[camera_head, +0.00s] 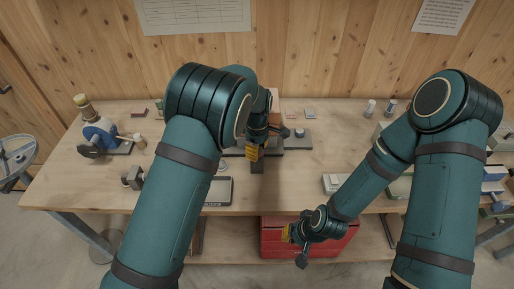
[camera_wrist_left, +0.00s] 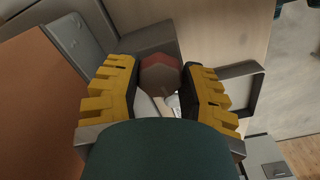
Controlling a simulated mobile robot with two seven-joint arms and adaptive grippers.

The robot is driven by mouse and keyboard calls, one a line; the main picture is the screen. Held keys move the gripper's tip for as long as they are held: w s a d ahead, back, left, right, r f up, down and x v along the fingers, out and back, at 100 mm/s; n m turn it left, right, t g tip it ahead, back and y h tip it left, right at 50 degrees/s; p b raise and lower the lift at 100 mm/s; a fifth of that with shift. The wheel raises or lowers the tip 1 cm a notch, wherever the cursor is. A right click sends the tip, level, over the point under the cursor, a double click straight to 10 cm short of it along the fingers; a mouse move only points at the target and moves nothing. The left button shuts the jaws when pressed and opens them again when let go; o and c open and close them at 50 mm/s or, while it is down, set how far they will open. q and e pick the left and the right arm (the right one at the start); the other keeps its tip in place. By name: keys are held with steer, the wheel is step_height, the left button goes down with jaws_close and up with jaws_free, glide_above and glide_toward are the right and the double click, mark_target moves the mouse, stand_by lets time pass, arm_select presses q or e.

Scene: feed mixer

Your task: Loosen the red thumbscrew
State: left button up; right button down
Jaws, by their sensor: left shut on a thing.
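The red thumbscrew (camera_wrist_left: 160,73) shows in the left wrist view as a dull red-brown knob with a flat, many-sided face. It sits between the two yellow-padded fingers of my left gripper (camera_head: 255,153), which is shut on it. In the head view the left gripper points down over the middle of the bench, and the thumbscrew is hidden behind the gripper and arm. My right gripper (camera_head: 294,235) hangs low in front of the bench, away from the thumbscrew. Its fingers are too small and turned to show whether they are open.
The wooden bench (camera_head: 75,180) holds a blue device (camera_head: 100,133) at the left and a grey tray (camera_head: 219,191) near the front. Small jars (camera_head: 370,108) stand at the back right. A red crate (camera_head: 272,241) is under the bench, close behind my right gripper.

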arm_select(q)
steer(key=n+p, duration=0.2)
steer(key=n, duration=0.4)
steer(key=n+p, duration=0.1)
steer(key=n, duration=0.5)
steer(key=shift+f+p, duration=0.1)
steer(key=shift+p, duration=0.2)
stand_by(0.4)
steer(key=o, duration=1.2)
step_height(320, 180, up, 12)
steer(key=shift+r, duration=0.1)
